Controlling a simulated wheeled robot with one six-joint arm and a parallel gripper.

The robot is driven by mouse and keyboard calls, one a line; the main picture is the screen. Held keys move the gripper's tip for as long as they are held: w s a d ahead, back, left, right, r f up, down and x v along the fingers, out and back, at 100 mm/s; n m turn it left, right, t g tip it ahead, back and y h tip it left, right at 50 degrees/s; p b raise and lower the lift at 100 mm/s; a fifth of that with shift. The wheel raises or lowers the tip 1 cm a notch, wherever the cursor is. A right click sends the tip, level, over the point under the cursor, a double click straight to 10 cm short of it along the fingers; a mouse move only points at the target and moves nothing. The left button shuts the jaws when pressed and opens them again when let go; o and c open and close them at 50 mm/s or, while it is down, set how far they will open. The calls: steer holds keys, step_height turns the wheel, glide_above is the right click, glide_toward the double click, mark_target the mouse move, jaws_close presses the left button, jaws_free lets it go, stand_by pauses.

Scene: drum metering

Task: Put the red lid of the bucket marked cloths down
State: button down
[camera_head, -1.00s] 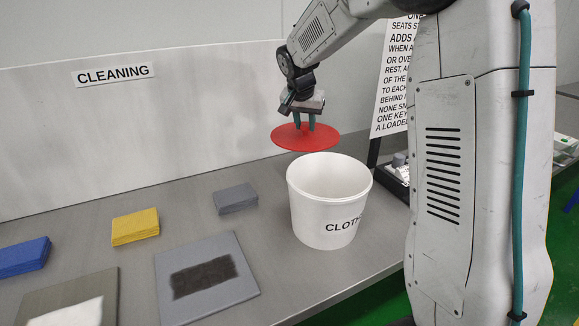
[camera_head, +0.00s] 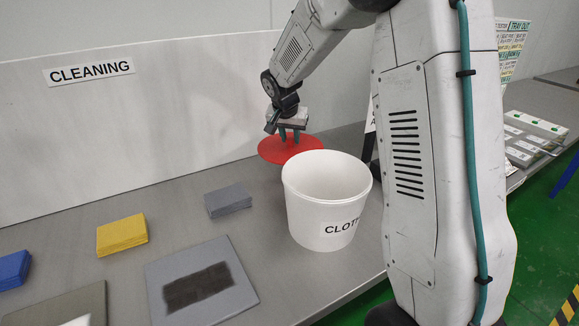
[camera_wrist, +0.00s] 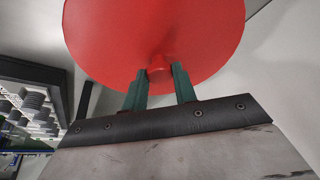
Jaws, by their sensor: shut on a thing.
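The red lid (camera_head: 272,152) is a round disc with a small knob. My gripper (camera_head: 290,136) is shut on the knob and holds the lid roughly level behind the white bucket, on the side toward the wall. In the wrist view the red lid (camera_wrist: 150,30) fills the top, with its knob between the green fingers of my gripper (camera_wrist: 160,80). The white bucket (camera_head: 308,205), its label partly readable as "CLOT", stands upright and uncovered on the grey counter (camera_head: 120,190). Whether the lid touches the counter cannot be told.
Grey cloths (camera_head: 228,200) and yellow cloths (camera_head: 122,235) lie stacked left of the bucket, with blue ones (camera_head: 14,270) farther left. A grey board with a dark patch (camera_head: 232,292) lies in front. The wall carries a "CLEANING" sign (camera_head: 90,73). Bare counter lies behind the grey cloths.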

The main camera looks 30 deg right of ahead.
mark_target(287, 150)
step_height(287, 150, down, 8)
steer(key=shift+f, duration=0.2)
steer(key=shift+f, duration=0.1)
steer(key=c, duration=1.1)
jaws_free()
steer(key=shift+f, duration=0.1)
steer(key=v, duration=0.7)
steer(key=shift+s+a+f, duration=0.1)
steer(key=shift+s, duration=0.05)
steer(key=shift+o, duration=0.4)
steer(key=shift+a+r, duration=0.15)
steer(key=shift+r, duration=0.2)
steer(key=shift+x, duration=3.8)
